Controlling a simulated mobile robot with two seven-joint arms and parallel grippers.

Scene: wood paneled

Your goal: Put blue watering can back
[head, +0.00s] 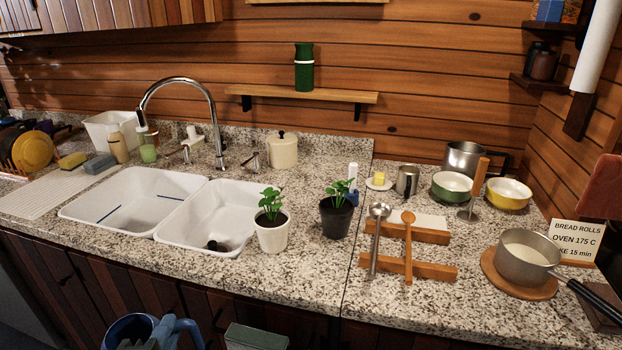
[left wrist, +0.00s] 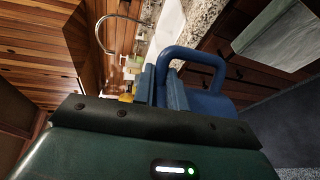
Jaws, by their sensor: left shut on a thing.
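The blue watering can (head: 128,328) is at the bottom edge of the head view, in front of the counter and below its top; its lower part is cut off. Its looped handle (left wrist: 205,55) and part of its body show in the left wrist view. My left gripper (left wrist: 158,88) is shut on the can at the handle; its fingers also show low in the head view (head: 160,332). The exact contact is partly hidden by the fingers. My right gripper is not in view.
A wall shelf (head: 345,97) holds a green canister (head: 304,68) and has bare room either side. The white double sink (head: 135,200) and two potted plants (head: 272,230) are on the granite counter. A green thing (head: 255,338) hangs or stands low at the counter front.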

